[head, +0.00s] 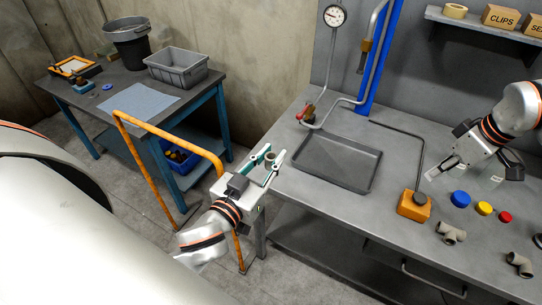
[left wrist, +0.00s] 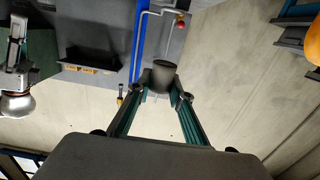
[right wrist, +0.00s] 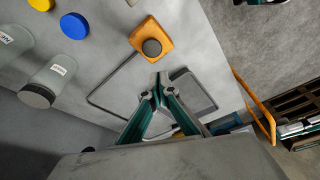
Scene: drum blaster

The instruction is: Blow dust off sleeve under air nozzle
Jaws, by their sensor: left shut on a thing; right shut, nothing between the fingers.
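My left gripper (head: 268,163) is shut on a small dark grey cylinder, the sleeve (left wrist: 163,76), held upright between the fingertips. It is beside the bench's left end, left of the grey tray (head: 377,172). A downward-pointing pipe with a brown fitting (head: 366,46), apparently the air nozzle, hangs by the blue post above the back of the bench. A red-handled valve (head: 309,110) sits on the piping behind the tray. My right gripper (head: 437,174) is shut and empty above the bench, near an orange block with a dark knob (head: 414,205). Dust cannot be made out.
Blue (head: 460,199), yellow (head: 484,208) and red (head: 505,217) caps and grey pipe elbows (head: 451,233) lie on the right. Clear labelled jars (right wrist: 54,78) stand near my right gripper. An orange rail (head: 160,126) stands left of my left gripper. A side table (head: 122,85) holds bins.

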